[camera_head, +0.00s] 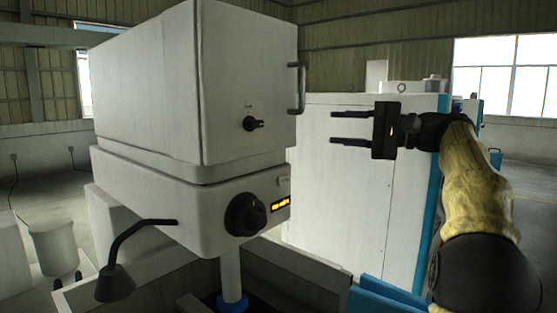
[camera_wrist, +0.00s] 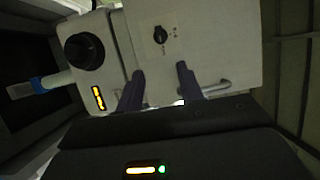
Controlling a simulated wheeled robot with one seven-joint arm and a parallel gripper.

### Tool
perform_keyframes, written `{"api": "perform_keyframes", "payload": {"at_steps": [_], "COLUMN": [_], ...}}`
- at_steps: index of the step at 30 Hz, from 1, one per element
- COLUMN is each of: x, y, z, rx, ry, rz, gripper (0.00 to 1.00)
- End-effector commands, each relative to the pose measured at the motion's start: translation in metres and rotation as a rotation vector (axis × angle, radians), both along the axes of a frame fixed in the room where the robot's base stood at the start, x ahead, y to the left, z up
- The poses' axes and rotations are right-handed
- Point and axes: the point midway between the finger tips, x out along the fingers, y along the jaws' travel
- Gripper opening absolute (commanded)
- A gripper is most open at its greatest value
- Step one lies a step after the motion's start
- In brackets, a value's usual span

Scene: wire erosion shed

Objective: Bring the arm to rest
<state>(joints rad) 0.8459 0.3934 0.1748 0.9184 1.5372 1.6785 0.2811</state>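My gripper (camera_head: 350,127) shows in the head view at the right of the middle. Its two dark fingers point left and stand apart, with nothing between them. My yellowish arm reaches up to it from the lower right. In the wrist view, the two fingers of my gripper (camera_wrist: 158,88) are also apart and empty. They point toward the white machine, and a gap to its handle shows in the head view.
A white machine (camera_head: 150,90) with a handle (camera_head: 297,88), a small knob (camera_head: 254,123), a large black knob (camera_head: 245,214) and a lit display (camera_head: 280,204) stands left. A black lamp (camera_head: 115,283) juts out below. A white cabinet (camera_head: 335,200) stands behind my gripper.

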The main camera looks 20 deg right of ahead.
Motion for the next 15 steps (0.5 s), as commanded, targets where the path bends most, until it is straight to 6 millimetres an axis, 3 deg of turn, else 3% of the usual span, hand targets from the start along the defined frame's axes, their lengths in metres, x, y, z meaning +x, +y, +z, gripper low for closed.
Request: {"api": "perform_keyframes", "payload": {"at_steps": [5, 8, 11, 15], "x": [0.01, 0.027, 0.046, 0.06], "y": [0.006, 0.016, 0.033, 0.058], "z": [-0.012, -0.038, -0.08, -0.15], "rx": [-0.006, -0.027, -0.076, -0.191], "ry": [0.036, 0.107, 0.208, 0.352], "rz": [-0.016, -0.05, -0.094, -0.154], "gripper": [0.37, 0.37, 0.37, 0.37]}}
